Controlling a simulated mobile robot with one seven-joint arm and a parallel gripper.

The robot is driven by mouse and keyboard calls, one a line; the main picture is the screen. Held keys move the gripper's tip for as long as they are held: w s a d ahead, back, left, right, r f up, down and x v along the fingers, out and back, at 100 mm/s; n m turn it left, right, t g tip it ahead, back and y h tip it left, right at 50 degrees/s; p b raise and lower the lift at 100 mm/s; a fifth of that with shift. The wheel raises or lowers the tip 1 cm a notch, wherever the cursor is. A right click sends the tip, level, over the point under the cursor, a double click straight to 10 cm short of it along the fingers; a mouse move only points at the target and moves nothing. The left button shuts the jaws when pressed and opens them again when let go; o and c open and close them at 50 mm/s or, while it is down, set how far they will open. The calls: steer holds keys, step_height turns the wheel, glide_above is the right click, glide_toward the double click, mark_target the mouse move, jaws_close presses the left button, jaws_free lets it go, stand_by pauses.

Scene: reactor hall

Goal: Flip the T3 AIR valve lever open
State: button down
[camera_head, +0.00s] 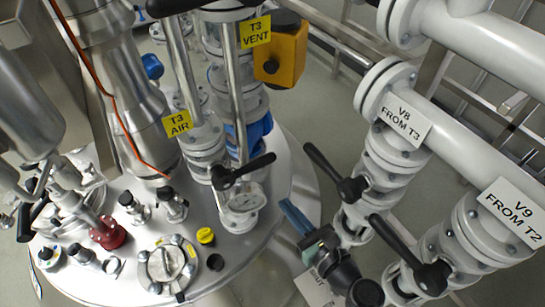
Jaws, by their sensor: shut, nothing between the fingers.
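The yellow T3 AIR label (177,124) hangs on a metal pipe above the vessel lid. Below and right of it is a black valve lever (247,168), its handle pointing right and slightly up from a hub beside clear and metal flanges. It appears to belong to the T3 AIR line, but the crossing pipes make this hard to confirm. My gripper (287,207), with slim blue fingers and a dark body, is shut and empty. It is right of and below the lever's handle tip, apart from it in the picture.
The T3 VENT label (256,31) and an orange box (280,56) are above. Right of my gripper stand the V8 lever (335,172) and V9 lever (393,242) on white pipes. The lid (255,270) carries several fittings.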

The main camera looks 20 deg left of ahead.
mark_target(244, 167)
steer(key=shift+s, duration=0.15)
steer(key=w+a+r, duration=0.2)
steer(key=w+a, duration=0.3)
steer(key=a, duration=0.2)
steer(key=shift+w+r+b, duration=0.3)
steer(key=shift+w+b, duration=0.05)
steer(key=shift+b, duration=0.1)
steer(key=shift+a, duration=0.1)
steer(key=shift+r, duration=0.1)
steer(key=shift+r+n, duration=0.25)
steer(key=shift+n, duration=0.05)
